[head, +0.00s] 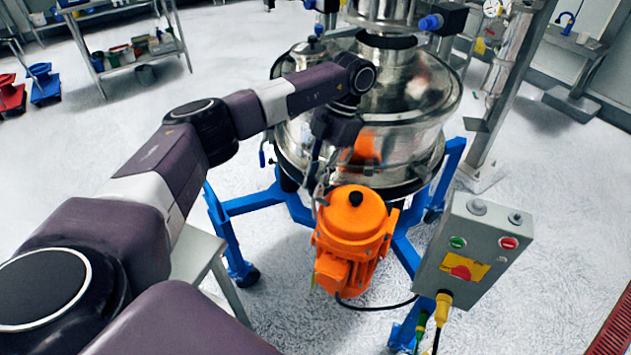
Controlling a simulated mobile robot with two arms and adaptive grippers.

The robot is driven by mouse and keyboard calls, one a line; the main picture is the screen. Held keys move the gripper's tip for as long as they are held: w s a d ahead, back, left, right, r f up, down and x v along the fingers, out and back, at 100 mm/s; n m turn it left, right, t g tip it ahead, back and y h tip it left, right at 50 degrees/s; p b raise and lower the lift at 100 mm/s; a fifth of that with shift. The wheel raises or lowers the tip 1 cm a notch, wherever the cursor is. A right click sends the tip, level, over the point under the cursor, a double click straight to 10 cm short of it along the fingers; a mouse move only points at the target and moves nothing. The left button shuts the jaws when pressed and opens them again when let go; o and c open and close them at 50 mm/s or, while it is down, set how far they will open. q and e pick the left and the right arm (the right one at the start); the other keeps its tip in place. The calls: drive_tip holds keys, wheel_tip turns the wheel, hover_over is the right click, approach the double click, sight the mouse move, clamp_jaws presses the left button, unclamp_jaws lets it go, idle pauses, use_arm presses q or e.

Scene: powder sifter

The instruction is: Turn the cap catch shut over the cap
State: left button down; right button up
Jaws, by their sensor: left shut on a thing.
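The steel sifter (410,150) stands on a blue wheeled frame. My left gripper (318,183) reaches down along the sifter's near side, just above the orange motor (352,232). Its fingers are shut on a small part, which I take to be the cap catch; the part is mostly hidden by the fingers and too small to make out. I cannot make out the cap below the catch or how far the catch is turned. My right gripper is not in view.
A grey control box (474,258) with green and red buttons stands right of the motor. A blue leg (228,235) of the frame stands at left. A steel shelf table (125,40) is at the back left.

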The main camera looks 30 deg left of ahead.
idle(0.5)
use_arm(q)
drive_tip(key=c, duration=1.8)
unclamp_jaws()
drive_tip(key=shift+r, duration=0.1)
drive_tip(key=v, duration=1.2)
